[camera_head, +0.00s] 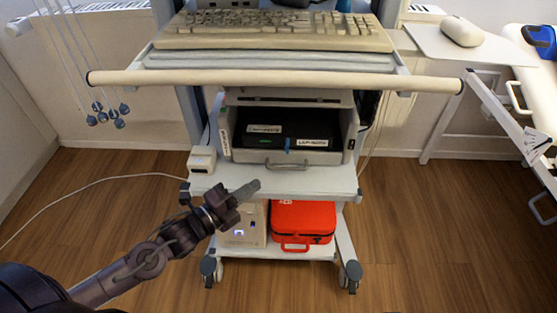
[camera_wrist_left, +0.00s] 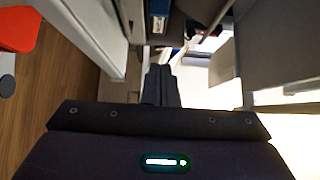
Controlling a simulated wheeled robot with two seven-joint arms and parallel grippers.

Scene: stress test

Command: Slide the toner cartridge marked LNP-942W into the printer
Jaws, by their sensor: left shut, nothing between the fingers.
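The printer (camera_head: 227,118) is on the cart's middle shelf with its front bay open and its handled front flap (camera_head: 262,158) lowered. A black toner cartridge (camera_head: 262,139) lies inside the bay. It bears white labels and a blue tab; the front right label (camera_head: 312,143) seems to read LNP-942W, but it is small and blurred. My left gripper (camera_head: 254,187) is shut and empty, in front of and below the bay, over the shelf's front edge in the picture. Its closed fingers also show in the left wrist view (camera_wrist_left: 161,72). My right gripper is not in view.
A cream keyboard (camera_head: 275,38) and a long handlebar (camera_head: 270,79) are above the printer. A small white box (camera_head: 202,159) stands left of it. A red case (camera_head: 303,219) sits on the lower shelf. A side table (camera_head: 465,50) is at right. The wooden floor in front is clear.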

